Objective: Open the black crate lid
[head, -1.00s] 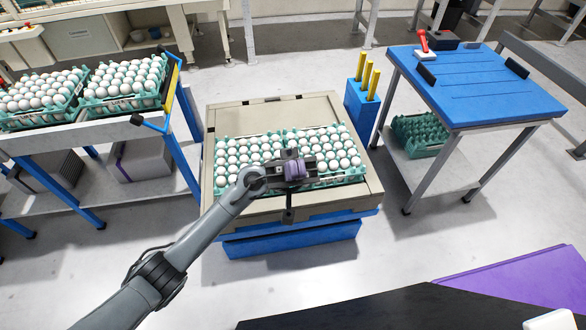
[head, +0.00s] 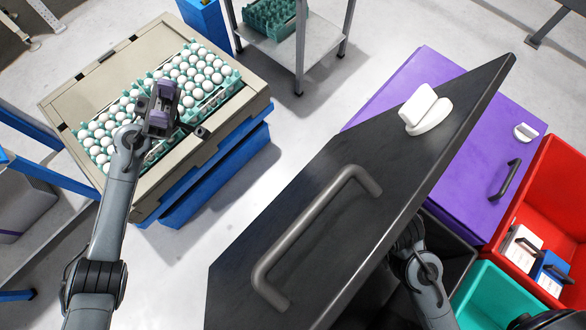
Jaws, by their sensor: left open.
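The black crate lid (head: 335,150) stands raised and steeply tilted in the head view, with a dark grey bar handle (head: 315,235) and a white fitting (head: 425,110) on its face. Part of the dark black crate (head: 452,250) shows behind its right edge. My right arm reaches up behind the lid at lower right; its gripper is hidden by the lid, so its hold cannot be seen. My left gripper (head: 163,98) is open over the eggs in a teal tray, far left of the lid.
A purple lid (head: 450,125) with a handle lies behind the black one. A red crate (head: 562,180) and a teal crate (head: 490,300) stand at right. A beige crate (head: 110,75) carries the egg trays. Bare floor lies between it and the black lid.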

